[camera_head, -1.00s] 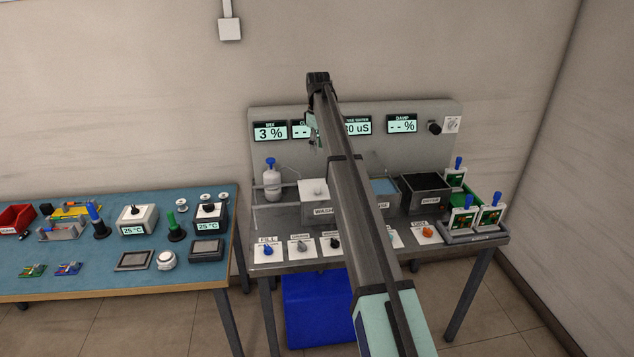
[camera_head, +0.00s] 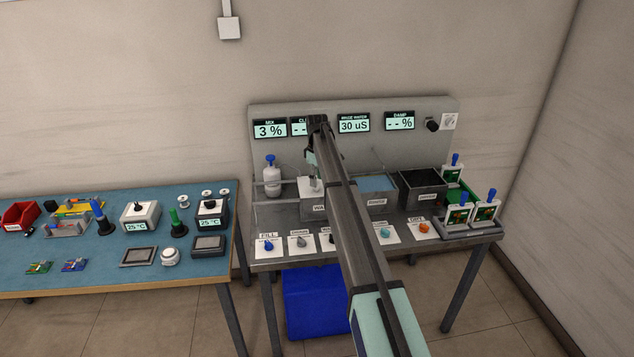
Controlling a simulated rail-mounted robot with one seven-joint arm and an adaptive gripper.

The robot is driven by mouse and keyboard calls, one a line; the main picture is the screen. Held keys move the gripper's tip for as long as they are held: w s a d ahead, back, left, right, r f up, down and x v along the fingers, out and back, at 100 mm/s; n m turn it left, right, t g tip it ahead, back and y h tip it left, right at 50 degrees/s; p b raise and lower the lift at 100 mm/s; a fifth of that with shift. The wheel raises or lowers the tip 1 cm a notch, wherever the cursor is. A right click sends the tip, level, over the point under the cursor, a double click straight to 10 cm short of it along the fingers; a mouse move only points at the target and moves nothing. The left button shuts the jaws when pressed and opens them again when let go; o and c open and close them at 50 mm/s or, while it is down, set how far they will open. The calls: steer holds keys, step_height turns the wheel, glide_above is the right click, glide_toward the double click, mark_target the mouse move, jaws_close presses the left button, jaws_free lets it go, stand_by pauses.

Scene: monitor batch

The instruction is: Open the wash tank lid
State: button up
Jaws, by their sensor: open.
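The wash tank (camera_head: 313,210) is a grey box on the right-hand bench, partly hidden by my arm. Its pale lid (camera_head: 306,187) lies flat on top and looks closed. My gripper (camera_head: 313,172) is open and points down just above the lid, by its knob. It is small and dark here, and I cannot tell whether it touches the knob.
A rinse tank with blue liquid (camera_head: 376,184) and a dark open tank (camera_head: 424,184) stand to the right. A white bottle (camera_head: 271,178) stands to the left. Several knobs, including a blue one (camera_head: 268,245), line the front edge. A display panel (camera_head: 354,123) stands behind.

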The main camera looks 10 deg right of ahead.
steer(key=shift+f, duration=1.55)
jaws_close()
steer(key=shift+s, duration=0.1)
